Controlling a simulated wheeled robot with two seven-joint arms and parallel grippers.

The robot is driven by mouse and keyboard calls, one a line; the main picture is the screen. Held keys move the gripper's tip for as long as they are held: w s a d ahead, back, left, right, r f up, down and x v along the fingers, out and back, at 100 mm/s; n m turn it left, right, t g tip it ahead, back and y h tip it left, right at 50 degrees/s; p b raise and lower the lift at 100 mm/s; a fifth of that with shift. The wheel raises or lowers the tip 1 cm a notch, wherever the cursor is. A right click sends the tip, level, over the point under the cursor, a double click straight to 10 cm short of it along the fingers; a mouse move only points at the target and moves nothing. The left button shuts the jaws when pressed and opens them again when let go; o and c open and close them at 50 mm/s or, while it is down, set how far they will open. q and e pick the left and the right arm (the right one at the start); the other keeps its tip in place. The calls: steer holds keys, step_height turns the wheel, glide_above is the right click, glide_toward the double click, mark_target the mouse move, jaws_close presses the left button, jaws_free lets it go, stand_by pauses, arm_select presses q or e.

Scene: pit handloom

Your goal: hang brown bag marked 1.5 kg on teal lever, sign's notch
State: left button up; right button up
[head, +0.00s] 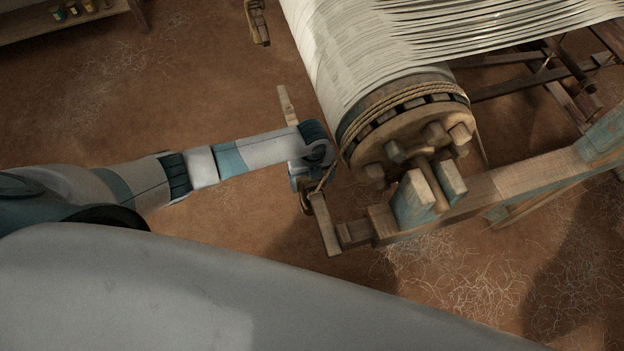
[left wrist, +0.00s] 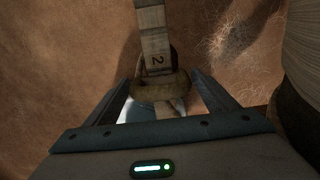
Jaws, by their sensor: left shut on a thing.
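My left gripper (head: 306,182) is beside the near end of the loom's roller, pointing down. In the left wrist view its fingers stand on both sides of a brown, rounded piece (left wrist: 160,88) and are shut on it. This looks like the top of the brown bag; its 1.5 kg mark does not show. A pale wooden bar (left wrist: 152,22) marked "2" runs up to and behind the brown piece. A pale bar end (head: 286,103) also shows beyond my gripper in the head view. I cannot make out a teal lever or the sign. My right gripper is not in view.
The cloth roller (head: 410,125), bound with rope, stands just right of my gripper. The wooden loom frame (head: 540,172) has teal-painted parts and reaches close below the gripper. A wooden catch (head: 258,22) hangs at the top. Bare floor (head: 205,85) lies to the left.

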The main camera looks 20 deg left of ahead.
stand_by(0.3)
arm_select(q)
steer(key=o, duration=2.2)
steer(key=shift+c, duration=0.2)
steer(key=shift+s+f, duration=0.1)
steer(key=shift+f, duration=0.1)
step_height(320, 180, up, 6)
steer(key=p, duration=0.5)
steer(key=shift+p, duration=0.35)
steer(key=shift+d+r+p, duration=0.1)
steer(key=shift+r+p, duration=1)
steer(key=shift+r, duration=0.05)
steer(key=shift+w, duration=0.2)
